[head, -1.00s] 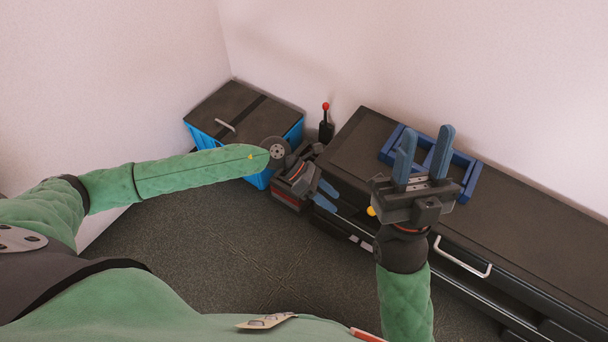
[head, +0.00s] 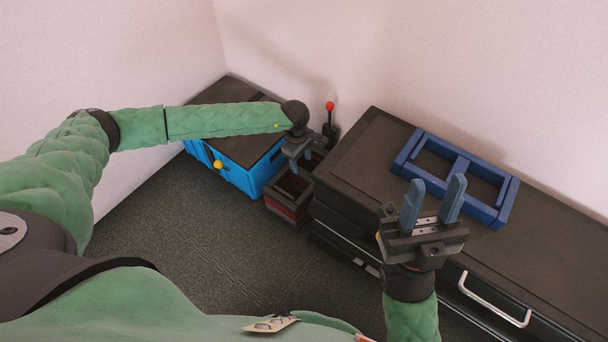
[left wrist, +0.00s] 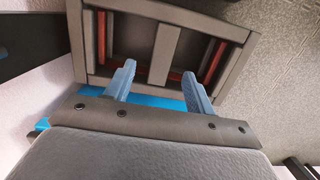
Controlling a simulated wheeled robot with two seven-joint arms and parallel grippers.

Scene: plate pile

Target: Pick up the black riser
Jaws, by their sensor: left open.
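The black riser (head: 281,207) is a dark rectangular frame low in the gap between the blue cabinet and the long dark cabinet. In the left wrist view its frame (left wrist: 165,52) shows two openings split by a middle bar, with red parts inside or below. My left gripper (head: 298,165) is open above the riser, fingers pointing down. In the left wrist view its spread fingertips (left wrist: 159,70) overlap the riser's near edge; contact cannot be told. My right gripper (head: 432,188) is open and empty, fingers up, in front of the long cabinet.
A blue frame (head: 407,150) lies on the long dark cabinet (head: 360,150). The blue cabinet (head: 235,177) with a dark top and yellow knob stands left of the riser. A red-tipped lever (head: 330,107) stands behind. The floor in front is clear.

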